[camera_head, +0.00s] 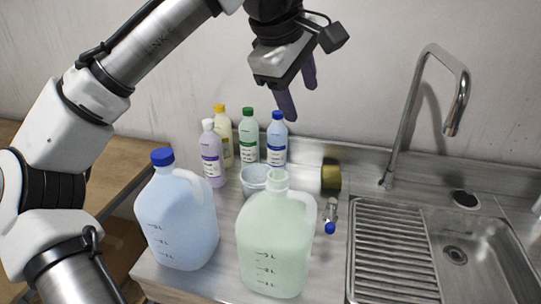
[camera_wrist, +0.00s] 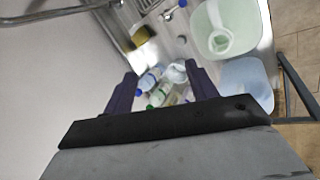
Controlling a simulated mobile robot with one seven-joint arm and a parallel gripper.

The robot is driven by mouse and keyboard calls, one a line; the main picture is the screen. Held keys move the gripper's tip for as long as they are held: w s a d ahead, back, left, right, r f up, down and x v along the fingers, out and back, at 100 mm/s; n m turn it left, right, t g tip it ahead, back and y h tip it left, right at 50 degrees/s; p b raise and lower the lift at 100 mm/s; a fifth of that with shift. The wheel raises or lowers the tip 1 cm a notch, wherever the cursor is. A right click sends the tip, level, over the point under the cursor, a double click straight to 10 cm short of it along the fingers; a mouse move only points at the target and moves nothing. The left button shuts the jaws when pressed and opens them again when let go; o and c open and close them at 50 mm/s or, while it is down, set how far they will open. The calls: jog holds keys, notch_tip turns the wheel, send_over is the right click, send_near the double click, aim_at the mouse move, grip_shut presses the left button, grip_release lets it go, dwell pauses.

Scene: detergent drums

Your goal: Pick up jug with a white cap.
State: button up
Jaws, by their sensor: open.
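A pale green jug (camera_head: 275,245) stands at the counter's front; its neck is pale green and I cannot make out a white cap. It also shows in the wrist view (camera_wrist: 232,25). A pale blue jug (camera_head: 180,225) with a blue cap stands to its left. The white cap I see is on a slim purple bottle (camera_head: 212,158) behind the blue jug. My gripper (camera_head: 300,102) is open and empty, high above the back of the counter. In the wrist view its two fingers (camera_wrist: 161,70) stand apart, with small bottles below and between them.
Bottles with yellow (camera_head: 223,135), green (camera_head: 248,137) and blue caps (camera_head: 277,140) stand along the wall. A cup (camera_head: 254,178), a lying white cylinder (camera_head: 305,179) and a small blue-capped item (camera_head: 330,222) are near the green jug. A sink (camera_head: 455,255) and tall faucet (camera_head: 410,115) are right.

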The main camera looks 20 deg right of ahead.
jog(key=s+a+f+n+g+y, duration=0.1)
jog(key=s+a+n+g+y, duration=0.15)
jog(key=a+n+y, duration=0.2)
send_over(278, 178)
jog(key=s, duration=0.2)
jog(key=shift+m, duration=0.35)
jog(key=f, duration=0.5)
jog(key=f+p, duration=0.1)
jog(key=f, duration=0.2)
jog(key=shift+w+a+f, duration=0.15)
jog(key=shift+w, duration=0.1)
jog(key=shift+a+f+p, duration=0.15)
jog(key=shift+f+p, duration=0.7)
jog(key=shift+f, duration=1.85)
grip_shut()
